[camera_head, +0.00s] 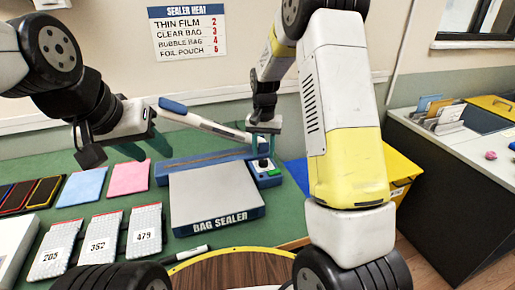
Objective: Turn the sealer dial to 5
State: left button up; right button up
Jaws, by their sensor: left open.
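The bag sealer (218,225) stands on the green bench, with a grey top plate and blue body. Its white lever (215,127) with a blue handle is raised towards the left. The small dial (263,163) sits at the sealer's right, by a green patch; its setting is too small to read. My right gripper (263,153) points down directly over the dial, its teal fingers apart on either side; whether they touch it I cannot tell. My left gripper (147,150) is open and empty, above the bench left of the sealer.
A heat chart (188,32) hangs on the wall. Several bubble bags (100,240) with number labels, a pink pad (129,177), a blue pad (82,187) and dark phones (45,192) lie left of the sealer. A marker (187,254) lies in front. A yellow bin (400,170) is at right.

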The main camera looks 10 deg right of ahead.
aim_at(263, 160)
jog(key=shift+r, duration=2.3)
jog(key=s+d+r+t+y, duration=0.1)
jog(key=s+r, duration=0.5)
jog(key=r, duration=0.2)
jog(key=s+r+n+t, duration=0.2)
jog(key=s+r, duration=0.2)
jog(key=s, duration=0.6)
jog(key=s+d+r+n+t+y, duration=0.1)
jog(key=s+r+n+t, duration=0.1)
jog(key=s, duration=0.9)
notch_tip(263, 160, up, 2)
jog(key=shift+r+t, duration=0.25)
jog(key=shift+t, duration=0.35)
